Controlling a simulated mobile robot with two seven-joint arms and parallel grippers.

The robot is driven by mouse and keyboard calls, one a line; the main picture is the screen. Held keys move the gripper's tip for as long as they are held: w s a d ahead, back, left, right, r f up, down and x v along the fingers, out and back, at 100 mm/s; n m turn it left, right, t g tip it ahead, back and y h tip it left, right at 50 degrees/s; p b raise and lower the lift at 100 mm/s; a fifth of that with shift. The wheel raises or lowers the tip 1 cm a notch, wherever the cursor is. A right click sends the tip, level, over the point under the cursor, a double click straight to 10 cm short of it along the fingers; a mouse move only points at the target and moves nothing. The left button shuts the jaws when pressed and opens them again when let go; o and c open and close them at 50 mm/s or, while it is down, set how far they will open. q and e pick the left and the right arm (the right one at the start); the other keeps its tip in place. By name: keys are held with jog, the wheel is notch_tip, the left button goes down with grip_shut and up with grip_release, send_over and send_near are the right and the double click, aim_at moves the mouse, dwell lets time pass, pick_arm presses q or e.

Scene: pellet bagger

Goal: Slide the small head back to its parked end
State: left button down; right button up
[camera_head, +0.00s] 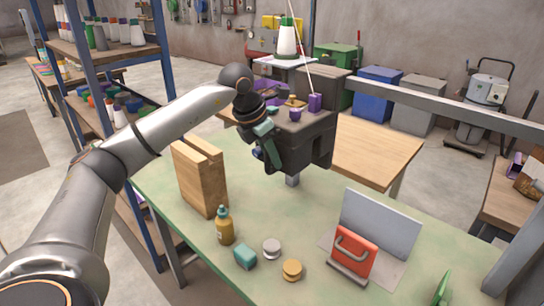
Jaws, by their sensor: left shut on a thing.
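The small head appears to be the dark grey block (312,143) on the grey rail (440,108), near the rail's left end in view. Purple knobs sit on its top, and a short grey nozzle (292,180) hangs under it above the green table. My left arm comes in from the left, and my left gripper (270,149) is at the head's left side, shut on a part of it. The exact part in the jaws is hidden by the gripper's dark body and teal pads. My right gripper is not in view.
On the green table (290,215) stand wooden blocks (201,177), an amber bottle (224,226), a teal block (245,256), two small round pieces, a red handled block (352,254) and an upright grey panel (380,222). A blue-framed shelf (88,90) stands left.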

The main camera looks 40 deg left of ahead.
pick_arm(q)
jog(key=c, duration=1.1)
grip_release()
jog(key=shift+r, duration=0.1)
jog(key=v, duration=1.2)
jog(key=shift+s+r, duration=0.2)
jog(key=shift+r, duration=0.05)
